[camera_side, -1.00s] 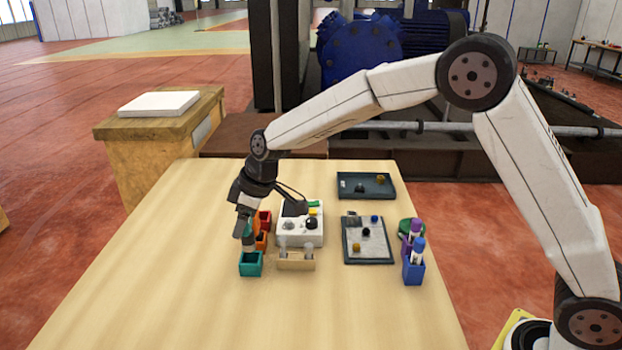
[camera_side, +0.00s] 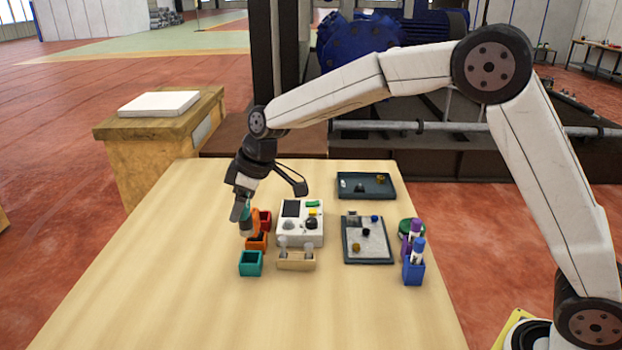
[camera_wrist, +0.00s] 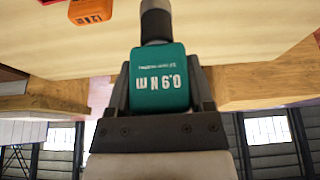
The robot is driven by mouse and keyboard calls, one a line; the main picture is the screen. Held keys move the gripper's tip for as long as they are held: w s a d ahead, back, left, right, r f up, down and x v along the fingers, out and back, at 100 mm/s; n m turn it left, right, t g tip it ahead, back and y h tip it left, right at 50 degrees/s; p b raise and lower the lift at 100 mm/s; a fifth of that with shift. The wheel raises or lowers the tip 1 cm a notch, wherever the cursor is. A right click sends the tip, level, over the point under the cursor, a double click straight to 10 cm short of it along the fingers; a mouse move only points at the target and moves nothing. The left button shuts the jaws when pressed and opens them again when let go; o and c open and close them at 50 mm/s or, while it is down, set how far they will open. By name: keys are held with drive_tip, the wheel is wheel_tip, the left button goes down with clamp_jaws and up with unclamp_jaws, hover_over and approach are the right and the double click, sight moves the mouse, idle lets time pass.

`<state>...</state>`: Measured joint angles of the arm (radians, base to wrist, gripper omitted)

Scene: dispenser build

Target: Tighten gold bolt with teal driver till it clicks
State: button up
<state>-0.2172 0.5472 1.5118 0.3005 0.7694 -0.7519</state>
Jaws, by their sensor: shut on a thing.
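My gripper (camera_side: 240,208) is shut on the teal driver (camera_wrist: 160,80), marked 0.9 N m in the wrist view, with its dark shaft pointing away from the jaws. In the side view the driver (camera_side: 246,222) hangs down, mostly hidden by the gripper. It is above and slightly behind the teal holder (camera_side: 250,264), which looks empty. A small gold piece (camera_side: 356,247) is on the grey plate (camera_side: 379,260), and another gold piece (camera_side: 381,180) lies in the dark back tray (camera_side: 352,194). I cannot tell which is the gold bolt.
The orange holder (camera_side: 257,244) with an orange driver (camera_side: 255,222) and a red holder (camera_side: 265,216) stand close beside my gripper. To the right are a white control box (camera_side: 290,238), a wooden rack (camera_side: 295,264) and a blue pen holder (camera_side: 413,272). The table's front left is clear.

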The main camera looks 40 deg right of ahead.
clamp_jaws()
drive_tip(key=shift+d, duration=0.1)
drive_tip(key=s+d+f+m+h, duration=0.1)
drive_tip(key=s+d+m, duration=0.2)
drive_tip(key=s+d, duration=0.3)
drive_tip(key=s+d+m+t+h, duration=0.1)
drive_tip(key=s+d+m, duration=0.2)
drive_tip(key=d, duration=1.1)
drive_tip(key=s, duration=0.3)
drive_tip(key=shift+s+d+f, duration=0.2)
drive_tip(key=shift+f, duration=0.2)
